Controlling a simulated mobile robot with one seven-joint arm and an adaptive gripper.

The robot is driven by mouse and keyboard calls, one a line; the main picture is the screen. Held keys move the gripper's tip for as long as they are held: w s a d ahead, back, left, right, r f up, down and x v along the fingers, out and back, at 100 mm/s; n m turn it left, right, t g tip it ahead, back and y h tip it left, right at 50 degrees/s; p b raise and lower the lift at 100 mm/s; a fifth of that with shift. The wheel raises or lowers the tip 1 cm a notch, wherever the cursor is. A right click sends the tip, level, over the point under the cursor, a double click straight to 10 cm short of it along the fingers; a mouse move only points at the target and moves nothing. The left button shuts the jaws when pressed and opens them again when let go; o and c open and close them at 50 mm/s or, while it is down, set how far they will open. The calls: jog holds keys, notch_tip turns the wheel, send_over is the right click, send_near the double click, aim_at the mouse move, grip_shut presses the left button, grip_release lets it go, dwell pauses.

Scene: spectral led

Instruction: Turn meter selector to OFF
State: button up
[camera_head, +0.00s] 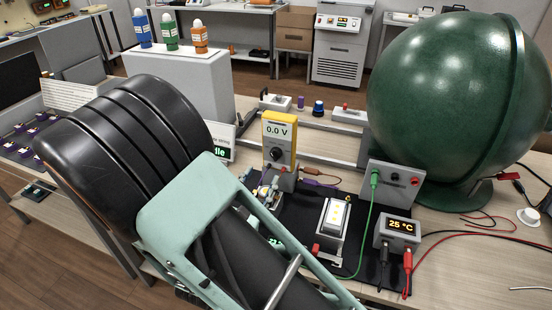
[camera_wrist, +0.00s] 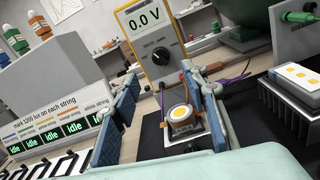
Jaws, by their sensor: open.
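The yellow meter (camera_head: 281,128) stands upright on the bench in the head view and reads 0.0 V. It also shows in the wrist view (camera_wrist: 139,46). Its black round selector (camera_head: 276,154) is on the front face below the display. In the wrist view the selector (camera_wrist: 161,55) shows small labels above it, too small to read with certainty; its pointer direction is unclear. My gripper (camera_wrist: 163,78) is open, with blue-padded fingers spread left and right, short of the meter and below selector height in the picture. The selector appears between the fingers, untouched. In the head view my gripper (camera_head: 259,185) is partly hidden by my arm.
A round LED on a small block (camera_wrist: 180,115) sits between and below the fingers. An LED panel on a heatsink (camera_head: 334,217) and a 25 °C unit (camera_head: 398,230) stand right. A green sphere (camera_head: 450,95) is behind right. Cables lie near the meter; an idle-display board (camera_wrist: 60,125) is left.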

aim_at(273, 157)
jog(key=x, duration=0.9)
jog(key=shift+w, duration=0.1)
jog(key=shift+c, duration=0.5)
grip_shut()
